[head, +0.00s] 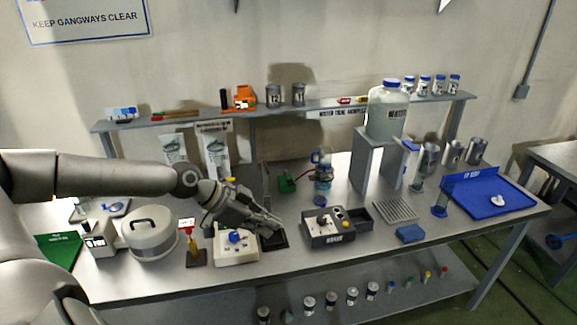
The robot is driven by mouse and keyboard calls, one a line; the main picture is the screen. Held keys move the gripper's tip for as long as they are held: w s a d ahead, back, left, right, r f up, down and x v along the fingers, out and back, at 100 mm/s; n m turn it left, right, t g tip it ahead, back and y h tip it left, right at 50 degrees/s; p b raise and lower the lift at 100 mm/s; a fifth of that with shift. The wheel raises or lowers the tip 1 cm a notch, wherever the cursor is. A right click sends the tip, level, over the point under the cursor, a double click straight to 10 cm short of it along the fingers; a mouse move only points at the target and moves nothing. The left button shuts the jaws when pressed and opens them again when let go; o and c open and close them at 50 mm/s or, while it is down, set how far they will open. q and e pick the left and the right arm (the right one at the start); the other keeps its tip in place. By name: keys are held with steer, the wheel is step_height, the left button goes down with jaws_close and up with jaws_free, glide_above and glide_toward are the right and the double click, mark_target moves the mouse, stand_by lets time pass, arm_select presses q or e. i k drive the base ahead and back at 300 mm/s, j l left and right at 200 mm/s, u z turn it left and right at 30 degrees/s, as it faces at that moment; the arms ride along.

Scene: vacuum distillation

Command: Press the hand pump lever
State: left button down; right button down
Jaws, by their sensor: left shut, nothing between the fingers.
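My left gripper (268,224) is shut and empty. It is over the bench, above a dark flat base (274,241) and beside a white box with a blue knob (236,254). I cannot tell whether its fingertips touch anything. A small green device (286,184) stands behind the gripper, left of a blue-capped bottle (322,186). A thin dark upright rod (266,181) stands near it. I cannot tell for sure which of these is the hand pump or its lever; the gripper and forearm hide part of this area. My right gripper is not in view.
A grey control box (328,238) stands to the right of my gripper. A white round pot (150,235) and a yellow post with a red-and-white top (192,252) are to its left. A large jar (387,115) stands on a grey stand. A blue tray (492,205) lies at the right.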

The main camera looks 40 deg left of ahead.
mark_target(290, 182)
steer(key=i+j, duration=1.3)
steer(key=j, duration=0.25)
